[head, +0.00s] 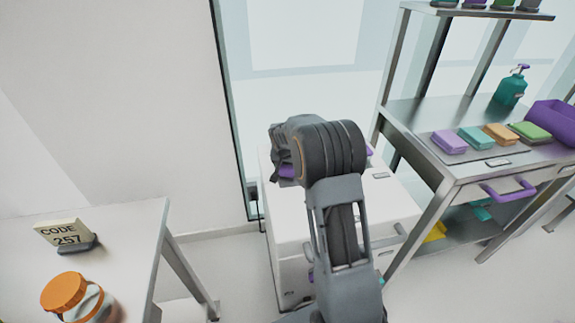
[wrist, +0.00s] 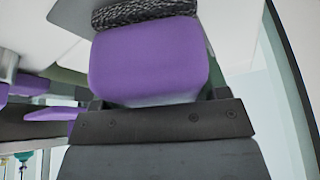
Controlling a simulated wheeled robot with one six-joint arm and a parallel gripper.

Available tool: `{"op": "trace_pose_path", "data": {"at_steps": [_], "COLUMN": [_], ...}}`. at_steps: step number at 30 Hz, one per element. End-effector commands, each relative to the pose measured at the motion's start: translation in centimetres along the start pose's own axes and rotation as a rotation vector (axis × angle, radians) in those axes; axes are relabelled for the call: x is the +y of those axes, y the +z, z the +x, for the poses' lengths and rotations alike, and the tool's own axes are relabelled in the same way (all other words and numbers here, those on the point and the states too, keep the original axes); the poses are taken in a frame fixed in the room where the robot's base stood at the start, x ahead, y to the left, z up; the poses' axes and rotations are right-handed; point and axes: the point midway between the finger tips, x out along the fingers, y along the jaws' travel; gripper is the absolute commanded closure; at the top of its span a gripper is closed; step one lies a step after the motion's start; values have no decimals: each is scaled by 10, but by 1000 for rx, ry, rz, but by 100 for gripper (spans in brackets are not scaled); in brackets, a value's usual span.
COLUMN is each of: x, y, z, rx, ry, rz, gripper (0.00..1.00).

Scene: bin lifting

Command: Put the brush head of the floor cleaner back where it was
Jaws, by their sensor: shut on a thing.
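The purple brush head (wrist: 148,62) fills the middle of the wrist view, with a dark speckled bristle strip (wrist: 145,12) along its far edge. My gripper (wrist: 157,101) is shut on it, with dark jaw parts at both sides of its near end. In the head view my arm hides most of the gripper (head: 281,152). A bit of purple (head: 288,171) shows beside it, above the white cabinet (head: 285,235). I cannot tell whether the brush head touches the cabinet top. The rest of the floor cleaner cannot be made out.
A metal shelf unit (head: 415,118) stands at the right with several sponges, a teal pump bottle (head: 511,87) and a purple bin (head: 555,122). A table (head: 140,225) at the left holds an orange-lidded jar (head: 66,293) and a CODE 257 sign (head: 64,234). Glass panels stand behind the cabinet.

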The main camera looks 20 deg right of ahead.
Motion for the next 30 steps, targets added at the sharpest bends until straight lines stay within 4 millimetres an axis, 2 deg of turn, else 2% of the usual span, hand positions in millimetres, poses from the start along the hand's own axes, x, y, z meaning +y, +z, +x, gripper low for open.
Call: {"op": "trace_pose_path", "data": {"at_steps": [12, 13, 20, 30], "x": [0, 0, 0, 0], "y": [2, 2, 2, 0], "z": [6, 6, 5, 0], "rx": [2, 1, 0, 1], "ry": [-1, 0, 0, 0], "rz": [1, 0, 0, 0], "gripper": [58, 30, 8, 7]}}
